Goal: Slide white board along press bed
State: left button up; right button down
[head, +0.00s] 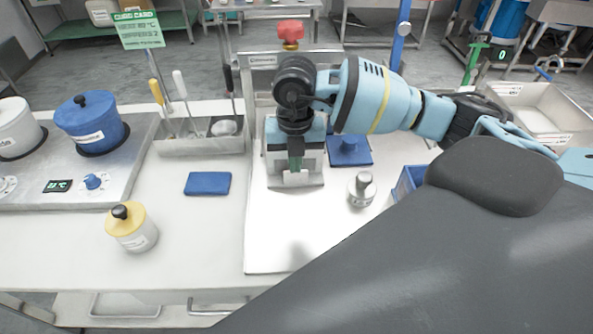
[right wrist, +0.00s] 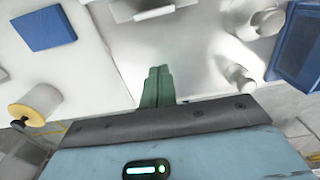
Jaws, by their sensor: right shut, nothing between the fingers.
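The press bed (head: 290,235) is a pale, shiny metal plate on the bench, with an upright frame at its back. A whitish board-like piece (head: 313,165) with a small pale tab at its front edge lies on the bed's back part. It also shows at the top edge of the right wrist view (right wrist: 122,10), partly cut off. My right gripper (head: 296,165) hangs over this piece and hides part of it. Its green fingers (right wrist: 157,72) are shut together with nothing between them. I cannot tell whether they touch the piece. My left gripper is not in view.
A blue bin (head: 408,182) is at the right edge. A blue pad (head: 208,184) and yellow-lidded jar (head: 138,236) stand left. The bed's front is clear.

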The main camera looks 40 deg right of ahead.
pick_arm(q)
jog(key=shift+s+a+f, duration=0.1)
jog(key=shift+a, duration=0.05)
pick_arm(e)
jog(key=shift+a, duration=0.1)
notch_tip(320, 180, down, 10)
jog(key=shift+s+f, duration=0.1)
jog(key=shift+f, duration=0.1)
jog(key=shift+w+d+r, duration=0.1)
jog(key=shift+w+d, duration=0.2)
jog(key=shift+w, duration=0.25)
jog(key=shift+w+d+r, duration=0.1)
jog(key=shift+w+d, duration=0.2)
jog(key=shift+w, duration=0.25)
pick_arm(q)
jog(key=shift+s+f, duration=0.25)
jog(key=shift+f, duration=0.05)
pick_arm(e)
jog(key=shift+w+d, duration=0.45)
jog(key=shift+w, duration=0.2)
